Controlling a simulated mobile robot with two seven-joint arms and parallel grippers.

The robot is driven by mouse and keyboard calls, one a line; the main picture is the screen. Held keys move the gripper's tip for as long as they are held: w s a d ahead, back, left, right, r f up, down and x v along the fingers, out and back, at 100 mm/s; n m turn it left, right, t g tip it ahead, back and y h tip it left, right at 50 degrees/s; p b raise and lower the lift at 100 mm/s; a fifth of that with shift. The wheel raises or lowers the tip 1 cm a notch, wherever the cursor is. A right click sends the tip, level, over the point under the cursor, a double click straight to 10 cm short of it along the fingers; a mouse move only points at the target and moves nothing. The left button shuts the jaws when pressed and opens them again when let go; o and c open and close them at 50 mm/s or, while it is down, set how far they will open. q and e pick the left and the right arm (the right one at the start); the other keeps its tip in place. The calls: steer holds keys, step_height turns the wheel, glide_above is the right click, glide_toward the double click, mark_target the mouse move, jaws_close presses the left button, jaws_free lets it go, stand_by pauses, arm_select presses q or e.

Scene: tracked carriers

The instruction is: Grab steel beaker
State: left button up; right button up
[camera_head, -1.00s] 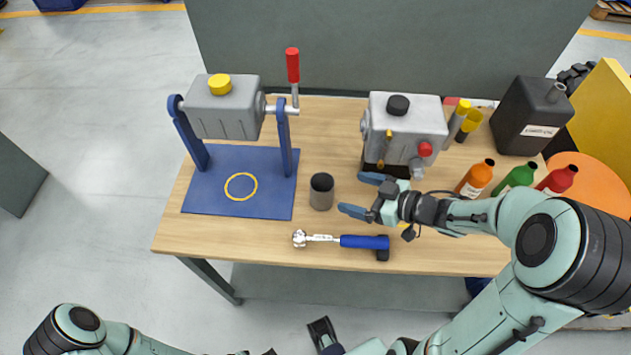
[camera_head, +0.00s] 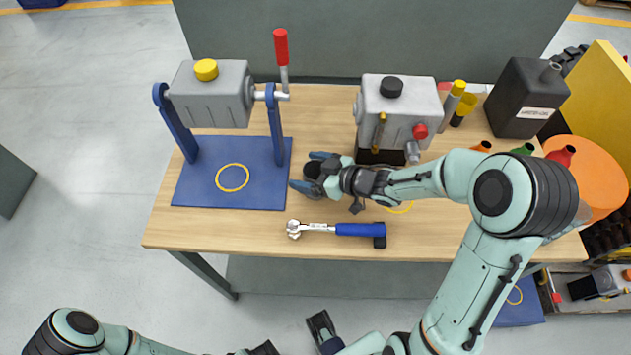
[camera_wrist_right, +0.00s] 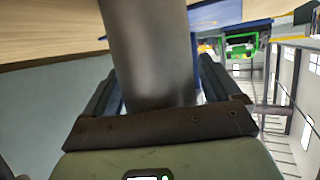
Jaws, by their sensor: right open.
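The steel beaker (camera_head: 312,170) is a grey cylinder with a dark open top. It stands upright on the wooden table, just right of the blue mat. My right gripper (camera_head: 305,171) is open, with one blue finger on the far side of the beaker and one on the near side. In the right wrist view the beaker (camera_wrist_right: 152,55) fills the space between the spread fingers and partly hides them. I cannot tell whether a finger touches it. My left arm (camera_head: 85,335) lies low at the left.
A blue-handled tool (camera_head: 340,229) lies in front of the beaker. A grey tank on a blue stand (camera_head: 212,95) is on the left, over the blue mat (camera_head: 195,185). A grey box machine (camera_head: 397,108) stands behind my right gripper. A black canister (camera_head: 525,100) and bottles are at right.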

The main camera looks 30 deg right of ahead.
steer(key=shift+c, duration=0.4)
steer(key=c, duration=1)
steer(key=shift+r, duration=0.15)
